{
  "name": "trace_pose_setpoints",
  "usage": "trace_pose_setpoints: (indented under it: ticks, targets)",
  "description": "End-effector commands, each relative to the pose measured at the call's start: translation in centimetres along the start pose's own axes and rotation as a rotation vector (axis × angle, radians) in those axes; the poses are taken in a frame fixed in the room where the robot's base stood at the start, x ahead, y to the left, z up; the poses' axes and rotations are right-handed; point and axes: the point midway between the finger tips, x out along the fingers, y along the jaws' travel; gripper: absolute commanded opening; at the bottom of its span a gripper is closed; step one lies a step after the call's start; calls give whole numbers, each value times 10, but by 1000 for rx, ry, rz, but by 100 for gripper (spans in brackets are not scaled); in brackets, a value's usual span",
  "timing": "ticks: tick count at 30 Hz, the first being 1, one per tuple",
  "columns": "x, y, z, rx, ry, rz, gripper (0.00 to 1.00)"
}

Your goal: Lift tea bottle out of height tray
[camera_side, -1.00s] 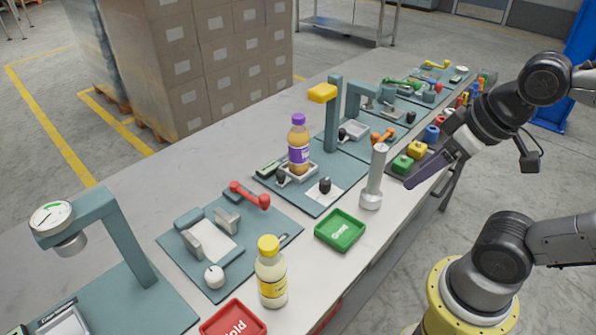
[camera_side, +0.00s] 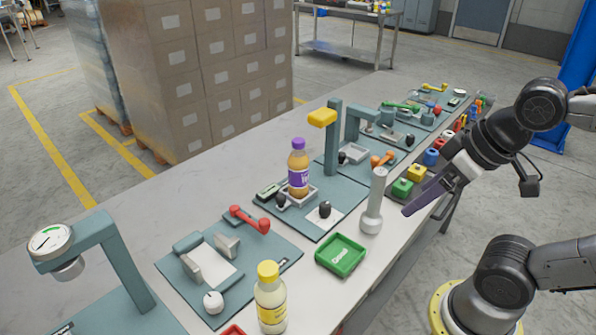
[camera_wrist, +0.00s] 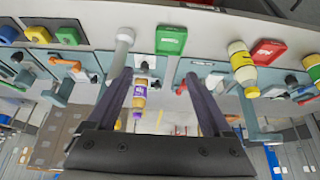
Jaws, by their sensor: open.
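The tea bottle (camera_side: 298,172), amber with a purple cap and purple label, stands upright in the small pale height tray (camera_side: 312,190) on a teal station mat. My gripper (camera_side: 418,200) is open and empty, to the right of the bottle and well apart from it. In the wrist view my two dark fingers (camera_wrist: 158,75) are spread wide, and the bottle (camera_wrist: 139,98) shows between them in the picture, farther off. The bottle's base is partly hidden by the tray's rim.
A pale flashlight-shaped cylinder (camera_side: 373,203) stands between my gripper and the bottle. A teal post with a yellow head (camera_side: 328,140) rises just behind the bottle. A green tray (camera_side: 340,255) and a yellow-capped bottle (camera_side: 270,300) stand nearer the front.

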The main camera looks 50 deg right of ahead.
Motion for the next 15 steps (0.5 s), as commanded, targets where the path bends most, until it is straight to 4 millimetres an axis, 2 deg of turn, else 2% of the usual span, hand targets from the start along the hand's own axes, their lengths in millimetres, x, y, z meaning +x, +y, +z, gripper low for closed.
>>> trace_pose_setpoints:
  ticks: [1, 2, 10, 15]
  targets:
    - [0, 0, 0, 0, 0, 0, 95]
    - [0, 0, 0, 0, 0, 0, 100]
    - [0, 0, 0, 15, 0, 0, 100]
    - [-4, 0, 4, 161, -30, 2, 100]
